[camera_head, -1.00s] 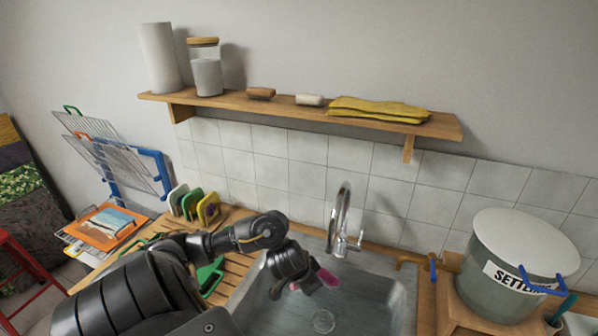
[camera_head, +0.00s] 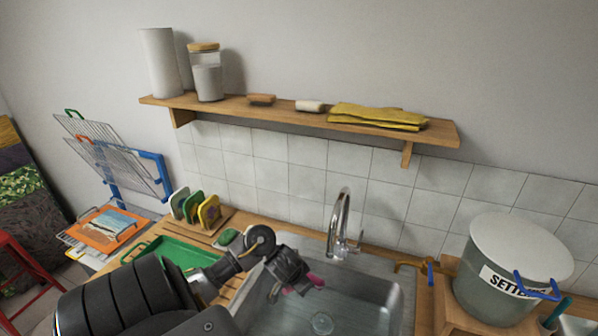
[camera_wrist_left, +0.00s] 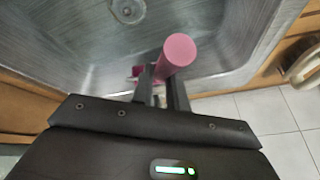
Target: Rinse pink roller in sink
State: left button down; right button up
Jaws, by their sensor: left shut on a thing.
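The pink roller (camera_wrist_left: 177,54) is held between the fingers of my left gripper (camera_wrist_left: 163,85) in the left wrist view. In the head view, my left gripper (camera_head: 306,285) is over the left part of the metal sink (camera_head: 375,300), with a bit of the pink roller (camera_head: 316,280) showing at its tip. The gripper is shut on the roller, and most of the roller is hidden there. The chrome tap (camera_head: 340,225) stands at the back edge of the sink, to the right of and behind the gripper. The drain (camera_wrist_left: 128,10) shows in the sink floor. My right gripper is not in view.
A green tray (camera_head: 165,252) lies left of the sink, partly behind my arm. Several coloured pieces (camera_head: 195,208) stand in a rack behind it. A lidded bucket (camera_head: 510,265) stands right of the sink. A wooden shelf (camera_head: 290,115) hangs above. The sink's right part is clear.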

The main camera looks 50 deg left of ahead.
pick_arm(q)
jog(key=shift+s+f+b, duration=0.2)
jog(key=shift+f+b, duration=2.65)
jog(key=shift+f, duration=1.3)
jog(key=shift+s+f+b, duration=0.15)
jog(key=shift+f+b, duration=2.7)
jog(key=shift+f, duration=1.3)
jog(key=shift+r, duration=0.15)
